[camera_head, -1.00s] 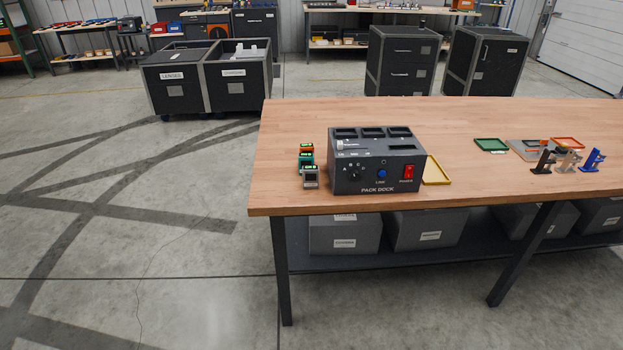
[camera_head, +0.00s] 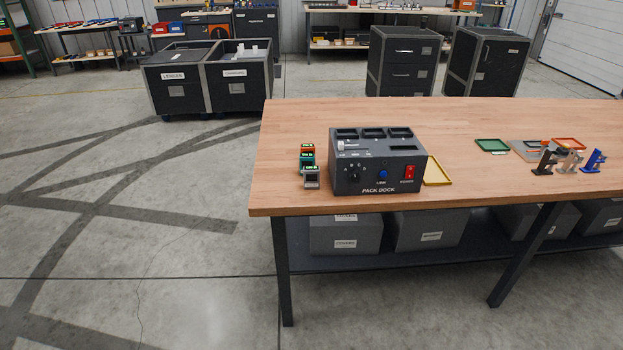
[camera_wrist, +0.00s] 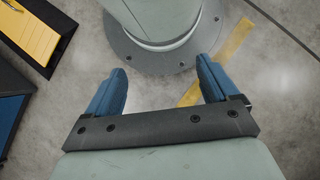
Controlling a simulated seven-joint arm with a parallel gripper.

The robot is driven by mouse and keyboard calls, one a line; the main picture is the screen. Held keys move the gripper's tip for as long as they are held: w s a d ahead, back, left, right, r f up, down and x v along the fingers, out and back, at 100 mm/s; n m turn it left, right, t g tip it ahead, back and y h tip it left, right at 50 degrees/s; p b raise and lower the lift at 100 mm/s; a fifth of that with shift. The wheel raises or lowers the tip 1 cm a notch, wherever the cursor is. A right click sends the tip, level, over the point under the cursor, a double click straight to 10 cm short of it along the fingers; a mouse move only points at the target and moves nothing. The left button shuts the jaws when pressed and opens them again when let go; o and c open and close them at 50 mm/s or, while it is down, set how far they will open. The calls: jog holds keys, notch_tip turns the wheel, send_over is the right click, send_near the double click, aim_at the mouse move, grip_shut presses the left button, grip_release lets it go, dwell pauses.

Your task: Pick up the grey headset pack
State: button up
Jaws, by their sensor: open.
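The grey headset pack (camera_head: 312,180) stands on the wooden table (camera_head: 480,130) near its front left edge, at the near end of a short row of packs. A teal-green pack (camera_head: 307,163) and an orange pack (camera_head: 307,149) stand behind it. The dark pack dock (camera_head: 375,180) stands just to the right of the row. My gripper (camera_wrist: 162,88) is open and empty in the wrist view, with its blue fingers apart above the concrete floor. It is away from the packs and does not show in the head view.
A yellow tray (camera_head: 438,171) lies right of the dock. Green (camera_head: 491,146) and red (camera_head: 568,143) trays and several small stands are at the table's right. Two totes (camera_head: 207,80) stand on the floor behind. The table left of the packs is clear.

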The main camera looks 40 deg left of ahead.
jog(key=w+a+r+n+t+h, duration=0.2)
jog(key=w+a+n+t+h, duration=0.15)
jog(key=w+a, duration=1.1)
jog(key=w+a+r+n+t, duration=0.1)
jog(key=w+a+r+n, duration=0.15)
jog(key=a, duration=0.75)
jog(key=w+a+r+n+t, duration=0.1)
jog(key=w+a+r+t, duration=0.15)
jog(key=a, duration=0.65)
jog(key=s+a+r+n+t+y, duration=0.1)
jog(key=s+a+r, duration=0.65)
jog(key=a, duration=0.75)
jog(key=s+a+r+n+t, duration=0.15)
jog(key=s+a+r, duration=0.25)
jog(key=a+r, duration=0.8)
jog(key=s+a+r+n+t+y, duration=0.15)
jog(key=s+a+r, duration=0.5)
jog(key=a, duration=1.05)
notch_tip(320, 180, up, 28)
jog(key=r+m+g+y, duration=0.1)
jog(key=m+g, duration=0.1)
jog(key=g, duration=0.2)
send_over(312, 168)
notch_tip(312, 168, down, 14)
jog(key=shift+f, duration=0.15)
